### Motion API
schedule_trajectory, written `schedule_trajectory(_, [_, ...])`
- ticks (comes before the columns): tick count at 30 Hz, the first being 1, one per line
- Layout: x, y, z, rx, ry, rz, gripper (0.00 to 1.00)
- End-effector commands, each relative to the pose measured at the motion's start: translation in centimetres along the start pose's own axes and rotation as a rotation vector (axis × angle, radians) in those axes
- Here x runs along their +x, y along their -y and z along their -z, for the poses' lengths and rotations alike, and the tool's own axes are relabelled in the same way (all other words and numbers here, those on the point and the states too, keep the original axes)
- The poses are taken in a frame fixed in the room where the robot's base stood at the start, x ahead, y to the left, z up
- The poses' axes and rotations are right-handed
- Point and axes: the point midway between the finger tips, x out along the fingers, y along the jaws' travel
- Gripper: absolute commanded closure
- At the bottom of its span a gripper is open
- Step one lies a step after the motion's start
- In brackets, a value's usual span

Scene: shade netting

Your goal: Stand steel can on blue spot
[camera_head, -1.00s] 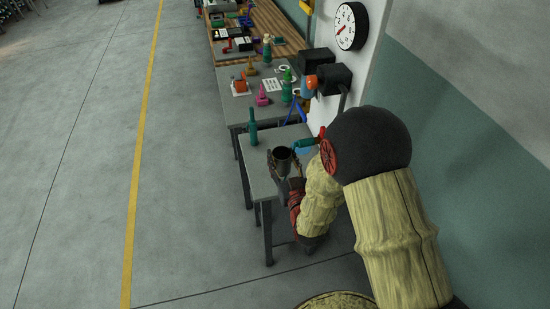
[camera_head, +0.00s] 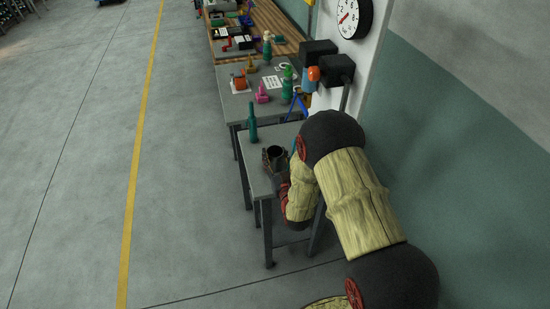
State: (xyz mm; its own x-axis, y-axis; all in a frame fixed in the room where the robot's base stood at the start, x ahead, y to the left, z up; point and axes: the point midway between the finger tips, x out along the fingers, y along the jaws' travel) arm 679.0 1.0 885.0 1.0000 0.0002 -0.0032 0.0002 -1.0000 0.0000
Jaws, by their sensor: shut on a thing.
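The steel can (camera_head: 275,153) is dark and open at the top, and looks upright at the near table. My gripper (camera_head: 275,165) is shut on it, with the fingers around its sides. The can is over the near table top (camera_head: 258,180); I cannot tell whether it touches the surface.
A green bottle (camera_head: 252,123) stands on the near table, behind and left of the can. A second table (camera_head: 235,105) beyond it holds several small coloured objects. A wall with a clock (camera_head: 350,20) is at right. The floor at left is clear.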

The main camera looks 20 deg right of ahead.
Motion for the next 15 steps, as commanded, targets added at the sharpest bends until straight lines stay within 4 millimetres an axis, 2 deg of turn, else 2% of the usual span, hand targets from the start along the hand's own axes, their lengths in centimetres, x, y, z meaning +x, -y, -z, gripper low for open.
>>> schedule_trajectory(11, [0.05, 0.01, -0.31, 0.000, -0.003, 0.000, 0.82])
schedule_trajectory(12, [0.03, 0.01, -0.26, 0.000, -0.002, 0.000, 0.54])
schedule_trajectory(15, [0.03, 0.01, -0.20, 0.000, -0.002, 0.000, 0.48])
